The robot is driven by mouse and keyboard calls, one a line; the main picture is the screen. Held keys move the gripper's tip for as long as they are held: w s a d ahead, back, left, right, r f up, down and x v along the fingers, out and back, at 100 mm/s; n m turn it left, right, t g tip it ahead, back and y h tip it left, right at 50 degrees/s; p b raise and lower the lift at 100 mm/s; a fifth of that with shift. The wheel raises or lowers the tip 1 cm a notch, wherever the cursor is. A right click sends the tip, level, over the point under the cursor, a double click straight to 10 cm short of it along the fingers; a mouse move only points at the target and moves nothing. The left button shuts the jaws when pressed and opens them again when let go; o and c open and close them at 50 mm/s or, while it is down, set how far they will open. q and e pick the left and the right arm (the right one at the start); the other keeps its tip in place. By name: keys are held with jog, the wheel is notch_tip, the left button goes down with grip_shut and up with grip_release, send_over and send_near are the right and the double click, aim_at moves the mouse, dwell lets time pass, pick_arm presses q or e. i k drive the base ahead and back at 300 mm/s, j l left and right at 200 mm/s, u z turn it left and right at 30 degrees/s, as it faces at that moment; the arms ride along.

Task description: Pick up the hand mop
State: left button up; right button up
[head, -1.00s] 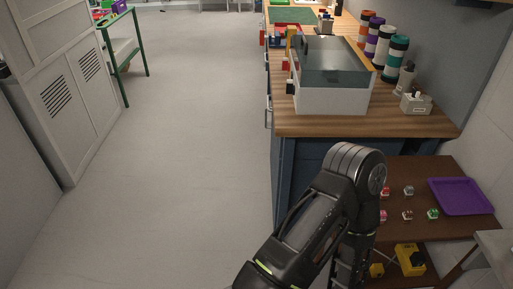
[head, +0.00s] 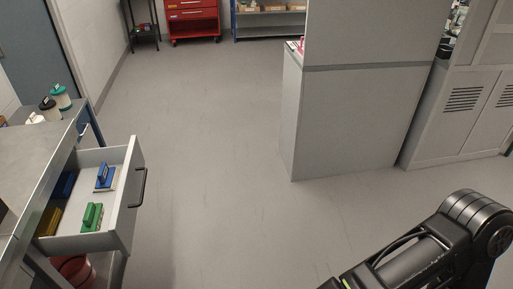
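An open drawer (head: 125,215) at the left holds several small block-shaped tools. A blue one with a raised grip (head: 104,176) and a green one with a raised grip (head: 92,216) sit in its front part. A dark blue one (head: 66,184) and a yellow one (head: 48,221) lie further back, partly hidden by the counter. I cannot tell whether any of them is the hand mop. Neither of my grippers is in view; only links of my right arm show at the lower right.
The drawer sticks out of a grey-topped counter (head: 35,150) into the walkway. A red bucket-like thing (head: 77,270) is below it. The middle floor (head: 210,180) is clear. A tall grey partition (head: 350,110) and a grey cabinet (head: 460,115) stand right, a red tool chest (head: 193,22) far back.

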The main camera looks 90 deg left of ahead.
aim_at(107, 178)
jog(key=u, duration=4.1)
